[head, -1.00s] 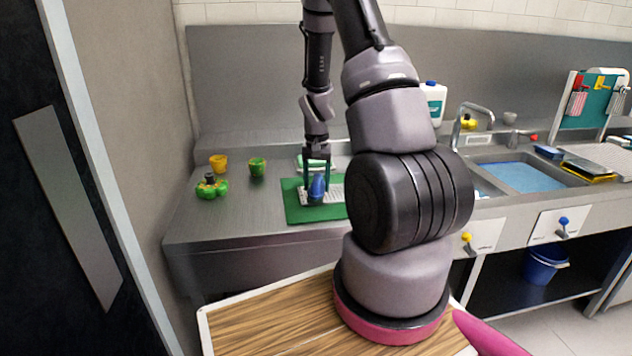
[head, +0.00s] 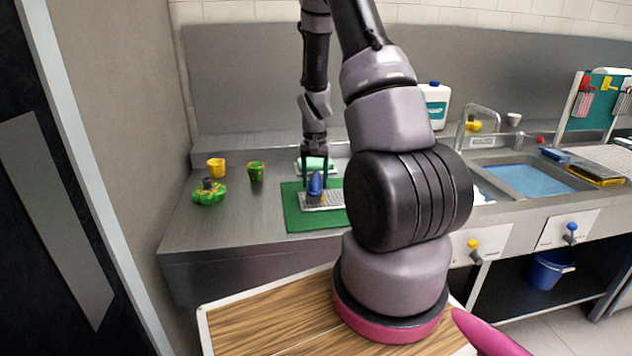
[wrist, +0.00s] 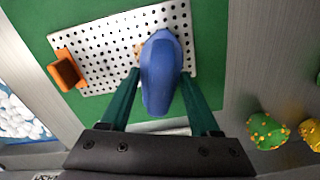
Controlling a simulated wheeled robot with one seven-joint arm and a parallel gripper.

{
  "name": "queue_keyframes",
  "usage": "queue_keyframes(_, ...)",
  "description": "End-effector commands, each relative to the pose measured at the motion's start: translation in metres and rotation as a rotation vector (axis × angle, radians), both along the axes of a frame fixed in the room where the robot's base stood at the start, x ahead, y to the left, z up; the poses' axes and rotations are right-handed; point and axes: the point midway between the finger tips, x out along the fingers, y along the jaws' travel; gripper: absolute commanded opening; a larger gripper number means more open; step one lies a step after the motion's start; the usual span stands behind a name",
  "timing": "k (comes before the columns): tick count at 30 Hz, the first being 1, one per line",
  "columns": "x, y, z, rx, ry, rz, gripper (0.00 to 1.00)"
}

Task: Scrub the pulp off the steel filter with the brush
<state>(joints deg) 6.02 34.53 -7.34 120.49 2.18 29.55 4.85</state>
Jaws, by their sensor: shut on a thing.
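My gripper (wrist: 160,100) is shut on the blue brush (wrist: 160,72), with one green finger on each side of it. The brush also shows in the head view (head: 315,184). It is over the perforated steel filter (wrist: 105,58), which lies on the green mat (wrist: 212,40); the filter's near edge shows in the head view (head: 312,203). A small tan patch (wrist: 138,50), perhaps pulp or bristles, shows beside the brush. The brush hides its own underside, so I cannot tell whether it touches the filter. An orange-brown block (wrist: 66,70) sits at the filter's left end in the wrist view.
A yellow cup (head: 216,168), a green cup (head: 256,171) and a green lumpy item (head: 209,193) stand left of the mat. A white jug (head: 434,104) and the sink (head: 528,180) are to the right. My arm hides the counter right of the mat.

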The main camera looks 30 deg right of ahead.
Motion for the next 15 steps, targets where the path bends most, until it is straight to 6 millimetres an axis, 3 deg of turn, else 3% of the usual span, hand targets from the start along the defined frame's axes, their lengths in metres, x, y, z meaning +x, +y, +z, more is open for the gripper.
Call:
queue_keyframes(4, 0.005, -0.001, -0.001, 0.0, 0.0, 0.001, 0.0)
queue_keyframes(8, 0.006, -0.001, 0.026, -0.001, -0.007, -0.001, 0.0)
queue_keyframes(15, 0.005, -0.003, 0.044, -0.001, -0.003, -0.002, 0.0)
